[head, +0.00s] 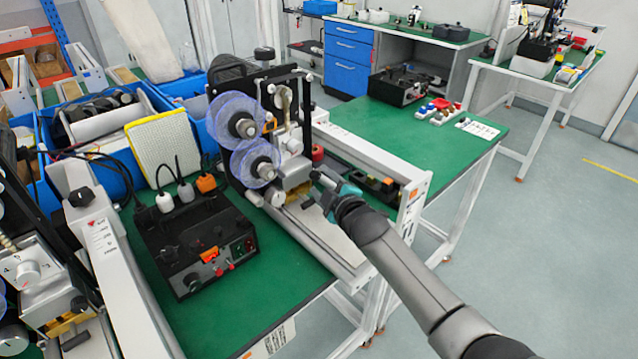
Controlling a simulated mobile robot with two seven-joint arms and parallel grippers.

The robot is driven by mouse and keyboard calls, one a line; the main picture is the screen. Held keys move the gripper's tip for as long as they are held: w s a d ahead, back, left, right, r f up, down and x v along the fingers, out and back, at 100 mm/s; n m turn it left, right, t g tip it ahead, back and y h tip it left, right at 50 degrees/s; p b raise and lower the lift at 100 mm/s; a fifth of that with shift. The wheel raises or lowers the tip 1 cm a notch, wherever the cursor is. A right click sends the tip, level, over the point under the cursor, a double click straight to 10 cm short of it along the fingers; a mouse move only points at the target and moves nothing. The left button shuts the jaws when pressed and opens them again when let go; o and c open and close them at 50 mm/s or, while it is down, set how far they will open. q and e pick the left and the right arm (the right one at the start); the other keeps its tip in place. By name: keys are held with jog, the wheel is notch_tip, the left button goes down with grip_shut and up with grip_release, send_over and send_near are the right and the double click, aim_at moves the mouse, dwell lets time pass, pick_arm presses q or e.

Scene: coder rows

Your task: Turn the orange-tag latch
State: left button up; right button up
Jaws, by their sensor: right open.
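The coder machine (285,120) stands on the green bench, with two clear bluish reels (238,122) on its front. A small orange part (268,126) shows between the reels and the silver mechanism; I cannot tell whether it is the latch's orange tag, and no latch handle is clear. My right gripper (314,190) comes in from the lower right. It is open, with its fingers just right of the brass-coloured block (292,193) low on the machine. I cannot tell whether they touch it. My left gripper is not in view.
A black control box (198,240) with an orange display and cables stands left of the machine. A white rail (375,157) runs beside my right gripper. Another coder (38,275) fills the lower left.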

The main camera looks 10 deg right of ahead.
jog(key=shift+b+x, duration=0.35)
jog(key=shift+x, duration=0.7)
grip_shut()
